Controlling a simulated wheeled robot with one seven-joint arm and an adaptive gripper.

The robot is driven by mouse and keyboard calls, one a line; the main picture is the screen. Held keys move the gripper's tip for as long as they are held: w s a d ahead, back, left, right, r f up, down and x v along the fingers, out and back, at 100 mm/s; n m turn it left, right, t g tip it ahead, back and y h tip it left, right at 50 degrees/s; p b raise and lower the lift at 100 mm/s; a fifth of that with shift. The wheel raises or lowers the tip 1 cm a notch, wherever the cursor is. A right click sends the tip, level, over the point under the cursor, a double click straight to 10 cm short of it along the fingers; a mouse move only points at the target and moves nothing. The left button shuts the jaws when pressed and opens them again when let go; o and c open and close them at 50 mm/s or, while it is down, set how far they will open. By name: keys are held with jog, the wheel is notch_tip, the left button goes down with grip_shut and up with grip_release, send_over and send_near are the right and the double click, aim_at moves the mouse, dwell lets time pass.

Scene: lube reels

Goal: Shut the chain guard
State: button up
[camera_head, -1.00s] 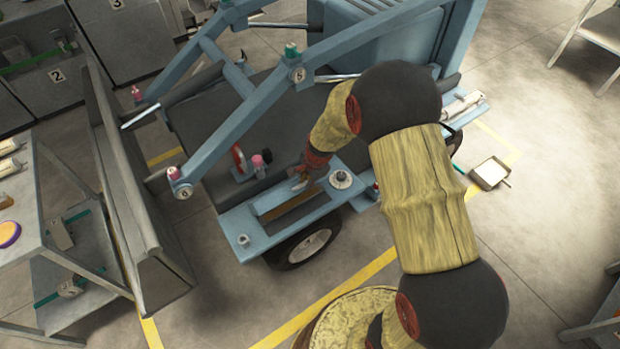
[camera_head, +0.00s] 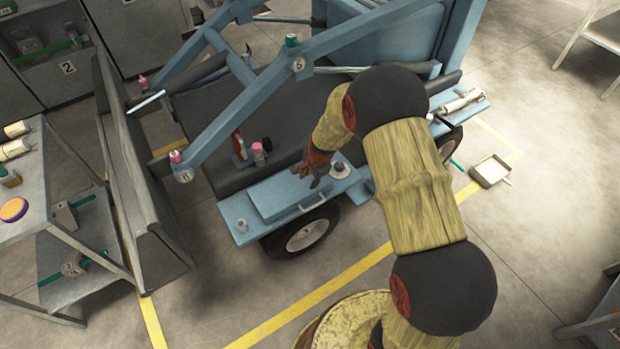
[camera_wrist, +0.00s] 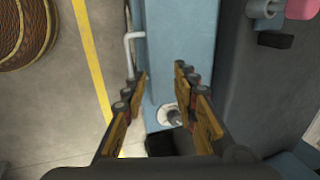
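The chain guard, a blue cover (camera_head: 278,198) with a bar handle (camera_head: 312,206), lies over the slot on the blue side deck of the machine. It looks flat and down in the head view. In the wrist view its blue top (camera_wrist: 165,40) runs up the middle, with the pale handle (camera_wrist: 133,50) along its left edge. My gripper (camera_head: 317,178) is just above the right end of the cover. Its fingers (camera_wrist: 160,76) are apart with nothing between them. The left finger is close to the handle's near end; I cannot tell whether it touches.
A round steel fitting (camera_head: 338,170) stands on the deck right of the cover, and a small knob (camera_head: 241,225) at its left. A wheel (camera_head: 303,236) is below. A shelf rack (camera_head: 55,190) stands left. Floor in front is open.

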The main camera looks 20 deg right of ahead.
jog(key=v, duration=1.2)
dwell(0.3)
jog(key=s+r+n+g, duration=0.2)
jog(key=s+n, duration=0.5)
jog(key=s, duration=0.3)
jog(key=s+a+r+n+t, duration=0.1)
jog(key=s+r+n, duration=0.3)
jog(key=s+r, duration=0.5)
jog(key=s+a+r+n+t, duration=0.1)
jog(key=s+r+n+t, duration=0.2)
jog(key=s+r, duration=0.7)
notch_tip(320, 180, up, 6)
jog(key=shift+f+n+t+h, duration=0.2)
jog(key=shift+n+t+h, duration=0.1)
jog(key=shift+n+h, duration=0.15)
